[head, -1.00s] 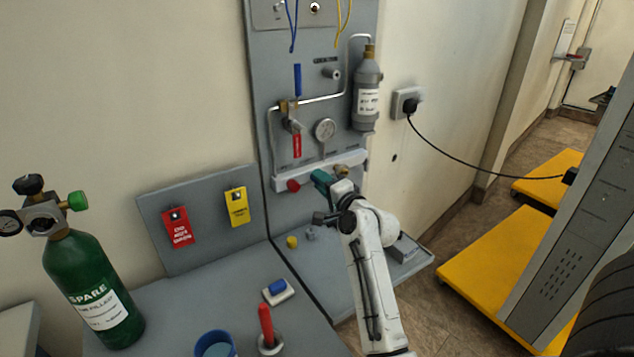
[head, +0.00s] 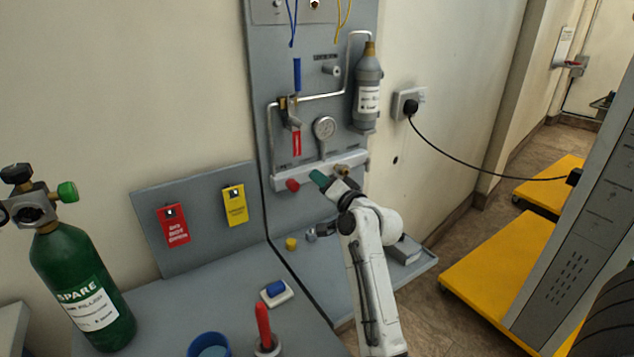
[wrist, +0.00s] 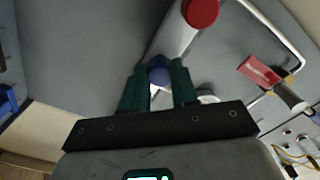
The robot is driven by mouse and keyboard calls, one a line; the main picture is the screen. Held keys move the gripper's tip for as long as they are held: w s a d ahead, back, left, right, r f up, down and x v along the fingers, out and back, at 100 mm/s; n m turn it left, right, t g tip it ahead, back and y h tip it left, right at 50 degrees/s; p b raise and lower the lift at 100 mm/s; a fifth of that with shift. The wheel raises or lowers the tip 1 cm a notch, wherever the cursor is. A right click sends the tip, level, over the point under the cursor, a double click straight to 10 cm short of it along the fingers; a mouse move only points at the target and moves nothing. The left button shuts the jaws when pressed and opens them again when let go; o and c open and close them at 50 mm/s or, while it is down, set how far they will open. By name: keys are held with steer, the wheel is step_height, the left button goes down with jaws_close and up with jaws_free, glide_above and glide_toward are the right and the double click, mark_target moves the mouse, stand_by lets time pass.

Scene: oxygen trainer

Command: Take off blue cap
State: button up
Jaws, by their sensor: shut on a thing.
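The blue cap (wrist: 159,70) shows in the wrist view between the two green fingers of my gripper (wrist: 160,88). The fingers are shut on its sides. It is in front of the pale manifold bar (wrist: 178,38); I cannot tell whether it is seated on a port or apart from it. In the head view my gripper (head: 320,179) is at the manifold bar (head: 282,184), just right of the red cap (head: 292,185), and the blue cap is hidden there.
A gauge (head: 324,127) and a red-tagged valve (head: 296,142) are above the bar. A grey bottle (head: 368,98) hangs at the panel's right. A yellow cap (head: 291,243) lies on the shelf below. A green cylinder (head: 82,285) stands at the left.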

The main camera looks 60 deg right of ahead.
steer(key=shift+f+n, duration=0.15)
steer(key=shift+n, duration=0.55)
steer(key=shift+n+b, duration=0.45)
steer(key=shift+n, duration=0.05)
steer(key=o, duration=1)
steer(key=shift+s, duration=0.1)
steer(key=shift+s+a+m+p, duration=0.35)
steer(key=shift+s+m+p, duration=0.15)
steer(key=shift+m+p, duration=0.45)
steer(key=shift+s+a+m+p, duration=0.3)
steer(key=shift+s+m+p, duration=0.15)
steer(key=shift+m+p, duration=0.45)
